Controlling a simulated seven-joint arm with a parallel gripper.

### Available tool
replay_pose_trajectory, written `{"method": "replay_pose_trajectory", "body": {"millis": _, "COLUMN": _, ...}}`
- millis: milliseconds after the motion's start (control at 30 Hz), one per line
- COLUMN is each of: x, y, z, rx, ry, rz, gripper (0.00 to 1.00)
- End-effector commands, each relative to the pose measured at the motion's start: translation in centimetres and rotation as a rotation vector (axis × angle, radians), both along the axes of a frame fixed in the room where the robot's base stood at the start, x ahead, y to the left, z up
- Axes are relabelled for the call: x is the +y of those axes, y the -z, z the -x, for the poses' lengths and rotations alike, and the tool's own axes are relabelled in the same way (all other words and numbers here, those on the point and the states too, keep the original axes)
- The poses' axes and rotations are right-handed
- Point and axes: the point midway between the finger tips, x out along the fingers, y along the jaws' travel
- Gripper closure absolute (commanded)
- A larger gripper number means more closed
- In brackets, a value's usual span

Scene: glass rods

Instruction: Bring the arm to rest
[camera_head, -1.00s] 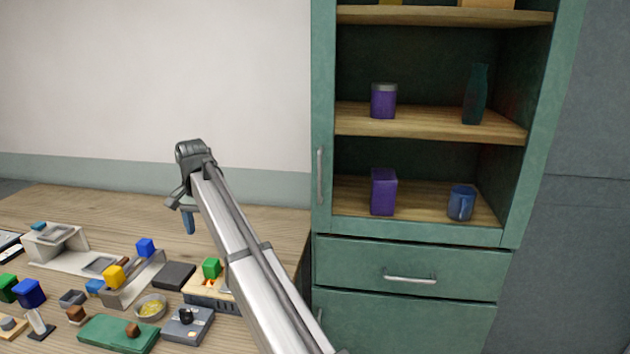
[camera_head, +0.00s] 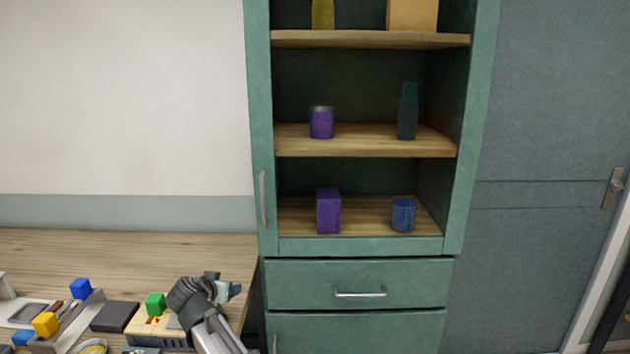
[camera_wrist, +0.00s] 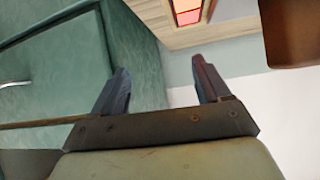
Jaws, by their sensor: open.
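My gripper (camera_head: 222,290) is low in the head view, at the right end of the wooden table, close to the green cabinet's left side. In the wrist view my gripper (camera_wrist: 160,85) shows its two fingers spread apart with nothing between them. My arm is folded down toward the bottom edge of the head view, and most of it is out of frame.
The green cabinet (camera_head: 258,120) stands right of the table (camera_head: 130,255). Its open shelves hold jars, a bottle, a purple box (camera_head: 328,210) and a blue mug (camera_head: 403,214). A green block (camera_head: 155,303) and several small items lie left of my gripper.

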Motion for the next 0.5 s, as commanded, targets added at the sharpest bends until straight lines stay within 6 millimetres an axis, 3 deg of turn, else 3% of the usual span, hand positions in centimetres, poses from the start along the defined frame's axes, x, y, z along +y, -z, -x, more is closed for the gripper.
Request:
{"method": "replay_pose_trajectory", "body": {"millis": 33, "x": -1.5, "y": 0.7, "z": 0.4, "rx": 0.0, "ry": 0.01, "rz": 0.01, "gripper": 0.24}}
{"method": "replay_pose_trajectory", "body": {"millis": 367, "x": -9.3, "y": 5.2, "z": 1.8, "rx": 0.067, "ry": 0.096, "rz": 0.082, "gripper": 0.24}}
{"method": "replay_pose_trajectory", "body": {"millis": 500, "x": -13.7, "y": 9.1, "z": 2.8, "rx": 0.154, "ry": 0.14, "rz": 0.129, "gripper": 0.24}}
